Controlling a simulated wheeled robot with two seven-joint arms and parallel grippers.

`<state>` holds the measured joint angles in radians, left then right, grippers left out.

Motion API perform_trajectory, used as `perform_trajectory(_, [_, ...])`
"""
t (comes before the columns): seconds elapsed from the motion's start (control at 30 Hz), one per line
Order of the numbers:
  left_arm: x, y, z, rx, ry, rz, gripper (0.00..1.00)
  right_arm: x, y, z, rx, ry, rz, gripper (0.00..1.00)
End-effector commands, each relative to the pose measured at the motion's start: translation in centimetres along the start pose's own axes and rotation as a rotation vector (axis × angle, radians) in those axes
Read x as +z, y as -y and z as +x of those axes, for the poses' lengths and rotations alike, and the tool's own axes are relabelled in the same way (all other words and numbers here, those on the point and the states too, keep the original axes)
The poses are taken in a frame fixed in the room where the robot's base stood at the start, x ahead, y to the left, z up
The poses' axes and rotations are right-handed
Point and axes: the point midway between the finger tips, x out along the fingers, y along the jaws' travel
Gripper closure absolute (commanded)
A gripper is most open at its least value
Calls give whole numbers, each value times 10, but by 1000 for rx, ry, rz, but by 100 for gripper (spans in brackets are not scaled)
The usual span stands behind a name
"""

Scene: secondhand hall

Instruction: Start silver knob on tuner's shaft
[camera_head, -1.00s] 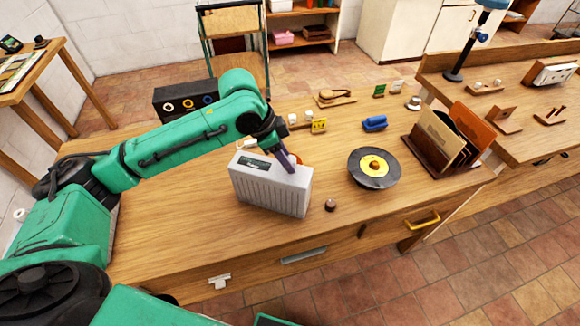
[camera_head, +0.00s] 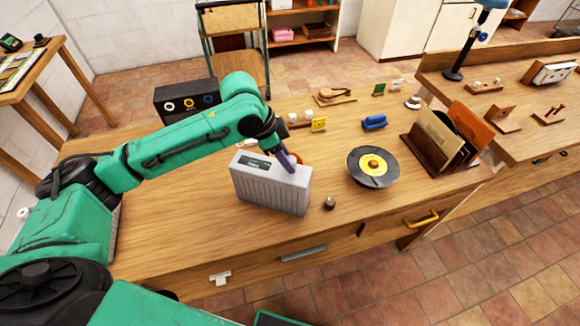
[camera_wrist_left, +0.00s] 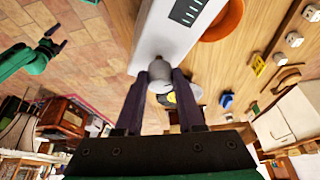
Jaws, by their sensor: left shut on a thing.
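The tuner is a pale grey ribbed box (camera_head: 268,190) standing on the wooden table; its light top with a dark scale panel also shows in the left wrist view (camera_wrist_left: 172,32). My left gripper (camera_head: 290,168) is over the tuner's top at its right end. In the left wrist view its two dark fingers (camera_wrist_left: 160,84) are shut on the silver knob (camera_wrist_left: 159,70), right at the tuner's face. My right gripper (camera_wrist_left: 56,40) shows small in the left wrist view, open and away from the tuner.
A small brown knob (camera_head: 330,203) lies in front of the tuner. A black disc with a yellow centre (camera_head: 373,167) lies to the right. An orange round thing (camera_wrist_left: 223,20) is close behind the tuner. A record rack (camera_head: 430,158) stands farther right. The front left tabletop is clear.

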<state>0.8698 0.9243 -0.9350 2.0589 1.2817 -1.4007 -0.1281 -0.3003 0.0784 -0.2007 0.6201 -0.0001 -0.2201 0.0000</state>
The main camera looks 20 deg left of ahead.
Motion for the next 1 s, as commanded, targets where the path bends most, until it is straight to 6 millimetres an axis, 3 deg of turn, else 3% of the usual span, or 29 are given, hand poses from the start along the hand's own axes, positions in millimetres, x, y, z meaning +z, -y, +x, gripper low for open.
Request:
perform_trajectory(0.8, [5, 0, 12, 0, 1, 0, 100, 0, -1, 3, 1, 0, 1, 0])
perform_trajectory(0.83, [5, 0, 12, 0, 1, 0, 55, 0, -1, 3, 1, 0, 1, 0])
perform_trajectory(0.9, [5, 0, 12, 0, 1, 0, 28, 0, -1, 3, 1, -1, 1, 0])
perform_trajectory(1.0, [5, 0, 12, 0, 1, 0, 28, 0, -1, 3, 1, -1, 1, 0])
